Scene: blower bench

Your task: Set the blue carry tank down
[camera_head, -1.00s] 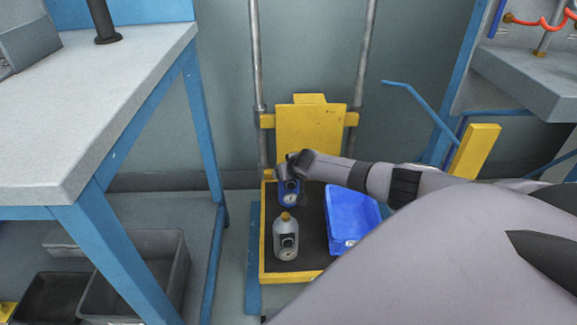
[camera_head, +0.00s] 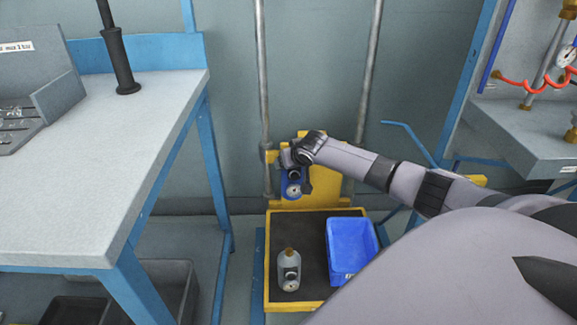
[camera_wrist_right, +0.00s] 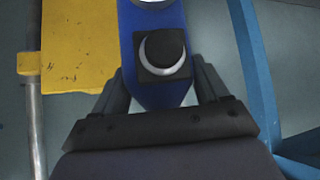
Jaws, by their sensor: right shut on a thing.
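The blue carry tank (camera_head: 293,186) hangs in my right gripper (camera_head: 290,160), above the back part of the yellow-rimmed lift platform (camera_head: 311,217) and in front of its yellow back plate. In the right wrist view, the tank (camera_wrist_right: 153,75) is between the two fingers of my right gripper (camera_wrist_right: 160,90), which is shut on it. The tank's lower end is clear of the platform's dark mat. My left gripper is in neither view.
A grey bottle-like tank (camera_head: 289,271) stands upright on the platform's left part. A blue bin (camera_head: 350,248) sits on its right. A grey bench (camera_head: 110,170) with blue legs is at left; another worktop (camera_head: 530,135) is at right. The mat's back middle is bare.

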